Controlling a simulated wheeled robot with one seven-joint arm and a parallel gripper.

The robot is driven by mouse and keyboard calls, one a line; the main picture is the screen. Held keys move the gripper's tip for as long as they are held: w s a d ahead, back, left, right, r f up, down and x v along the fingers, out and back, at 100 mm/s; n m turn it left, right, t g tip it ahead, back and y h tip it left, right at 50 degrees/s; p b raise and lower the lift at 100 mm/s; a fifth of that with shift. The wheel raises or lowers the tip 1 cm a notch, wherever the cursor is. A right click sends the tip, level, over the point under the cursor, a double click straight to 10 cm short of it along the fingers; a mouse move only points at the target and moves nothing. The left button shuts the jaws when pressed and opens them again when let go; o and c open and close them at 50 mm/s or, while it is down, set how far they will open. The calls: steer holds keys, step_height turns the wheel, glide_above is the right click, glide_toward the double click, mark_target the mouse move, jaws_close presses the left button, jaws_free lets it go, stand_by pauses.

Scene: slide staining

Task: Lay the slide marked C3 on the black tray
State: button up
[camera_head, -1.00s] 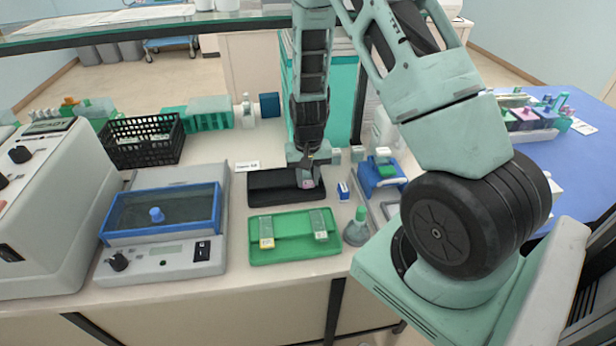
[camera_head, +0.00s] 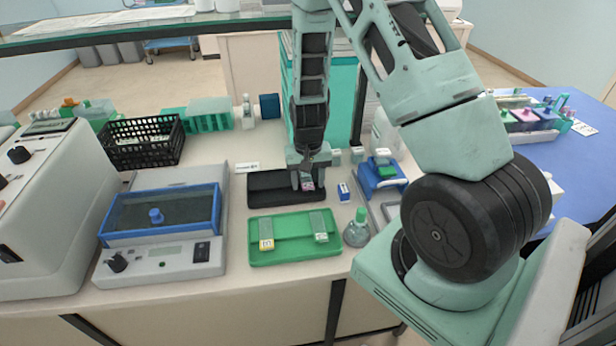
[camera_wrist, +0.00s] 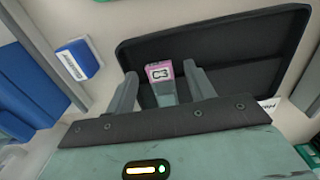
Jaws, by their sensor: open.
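The slide marked C3 (camera_wrist: 160,72) has a pink label end and lies at the black tray (camera_wrist: 235,45), near its edge, in the wrist view. In the head view the pink end of the slide (camera_head: 308,186) shows just below my gripper (camera_head: 306,177), over the right part of the black tray (camera_head: 268,190). In the wrist view my gripper (camera_wrist: 165,90) is open, with one finger on each side of the slide and gaps visible. The far part of the slide is hidden by my gripper body.
A green tray (camera_head: 290,252) with a yellow-labelled slide (camera_head: 266,243) and a green-labelled slide (camera_head: 320,236) lies in front. A small blue-and-white box (camera_head: 343,191) and a flask (camera_head: 357,232) stand to the right. A blue-framed device (camera_head: 160,215) stands left.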

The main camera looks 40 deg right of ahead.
step_height(320, 180, up, 17)
steer(key=b, duration=0.1)
steer(key=shift+r+b, duration=0.2)
steer(key=shift+b, duration=0.15)
stand_by(0.4)
steer(key=s+a+r+n, duration=0.1)
steer(key=s+a+n, duration=0.25)
steer(key=a, duration=0.45)
steer(key=s+a+r+n+y, duration=0.1)
steer(key=s+a+n, duration=0.25)
steer(key=a, duration=0.55)
steer(key=s+a+r+n, duration=0.1)
steer(key=s+a+n, duration=0.2)
steer(key=s+a, duration=0.35)
steer(key=s+a+n, duration=0.4)
steer(key=s+a, duration=0.2)
steer(key=s, duration=0.1)
steer(key=shift+s+n, duration=0.3)
steer(key=shift+s, duration=0.05)
steer(key=shift+a, duration=0.1)
